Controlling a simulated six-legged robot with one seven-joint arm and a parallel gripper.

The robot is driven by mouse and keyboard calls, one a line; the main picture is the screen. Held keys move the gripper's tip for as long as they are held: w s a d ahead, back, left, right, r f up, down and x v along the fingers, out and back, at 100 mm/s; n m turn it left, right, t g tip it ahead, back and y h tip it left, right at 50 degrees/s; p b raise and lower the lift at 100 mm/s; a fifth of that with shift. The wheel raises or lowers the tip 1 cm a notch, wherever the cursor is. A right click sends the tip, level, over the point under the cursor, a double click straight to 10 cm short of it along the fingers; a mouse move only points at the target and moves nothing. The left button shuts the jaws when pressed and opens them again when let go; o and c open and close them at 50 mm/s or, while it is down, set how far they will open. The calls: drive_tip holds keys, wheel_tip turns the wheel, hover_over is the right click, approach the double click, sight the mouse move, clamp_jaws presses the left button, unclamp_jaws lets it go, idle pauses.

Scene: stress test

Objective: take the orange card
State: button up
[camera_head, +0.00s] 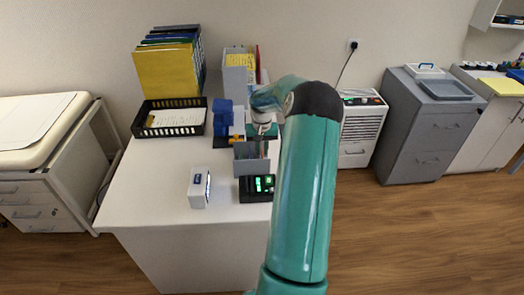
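My teal arm reaches over the white desk (150,190), and my gripper (263,132) hangs just above and behind a small grey box (250,165). The fingers are too small and partly covered to tell whether they are open or shut. A few thin edges show at the box's top, but I cannot make out their colours surely. My arm hides the desk's right part.
A black device with green lights (257,188) stands in front of the grey box, and a white device (199,187) stands to its left. A black tray with papers (170,132), upright folders (166,72) and a grey file holder (238,75) stand behind. The desk's front left is clear.

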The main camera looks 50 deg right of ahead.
drive_tip(key=shift+c, duration=0.4)
clamp_jaws()
drive_tip(key=shift+r, duration=2.5)
drive_tip(key=shift+r, duration=2.5)
